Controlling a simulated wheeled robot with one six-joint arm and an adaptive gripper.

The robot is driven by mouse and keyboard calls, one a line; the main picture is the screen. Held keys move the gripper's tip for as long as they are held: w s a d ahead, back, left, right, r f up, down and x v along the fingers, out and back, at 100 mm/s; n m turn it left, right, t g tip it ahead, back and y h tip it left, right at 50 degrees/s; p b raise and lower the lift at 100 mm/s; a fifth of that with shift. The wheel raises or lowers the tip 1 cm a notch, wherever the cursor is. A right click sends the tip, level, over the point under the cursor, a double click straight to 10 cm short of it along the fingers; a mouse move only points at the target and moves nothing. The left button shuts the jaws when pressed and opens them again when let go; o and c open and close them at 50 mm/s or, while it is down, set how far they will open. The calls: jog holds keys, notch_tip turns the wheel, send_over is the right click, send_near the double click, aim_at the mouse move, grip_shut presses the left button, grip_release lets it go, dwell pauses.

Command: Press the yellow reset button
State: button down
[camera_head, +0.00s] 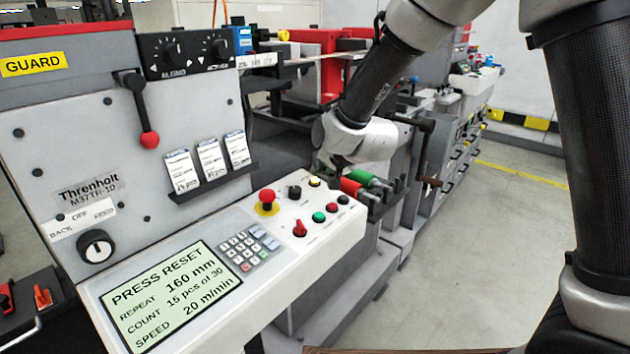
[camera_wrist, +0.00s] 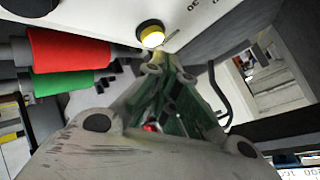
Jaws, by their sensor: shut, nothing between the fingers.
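The yellow reset button (camera_head: 315,181) sits near the back edge of the white sloped control panel (camera_head: 335,228), and its cap looks bright. In the wrist view the yellow button (camera_wrist: 151,35) shows a black collar, just beyond my fingertips. My gripper (camera_wrist: 168,62) is shut and empty, its fingertips very close to the button. I cannot tell whether they touch it. In the head view my wrist hides most of the gripper, which is just behind and right of the button. The screen (camera_head: 170,295) reads "PRESS RESET", 160 mm, 15 pcs of 30.
A red emergency stop (camera_head: 267,197), a black knob (camera_head: 294,192), a red switch (camera_head: 299,229), and green (camera_head: 319,216), red (camera_head: 331,207) and black (camera_head: 343,199) buttons share the panel. Red (camera_wrist: 70,48) and green (camera_wrist: 62,83) rollers lie close beside my gripper. Open floor lies right.

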aim_at(322, 186)
jog(key=shift+f, duration=0.2)
dwell(0.4)
jog(key=shift+f, duration=0.25)
jog(key=shift+w+a+f, duration=0.1)
jog(key=shift+f, duration=0.35)
dwell(0.6)
jog(key=shift+r, duration=0.9)
jog(key=shift+s+d+r, duration=0.1)
jog(key=shift+r, duration=0.75)
jog(key=shift+s+d+r, duration=0.15)
jog(key=shift+r, duration=0.65)
jog(key=shift+s+d+r, duration=0.1)
jog(key=shift+r, duration=0.75)
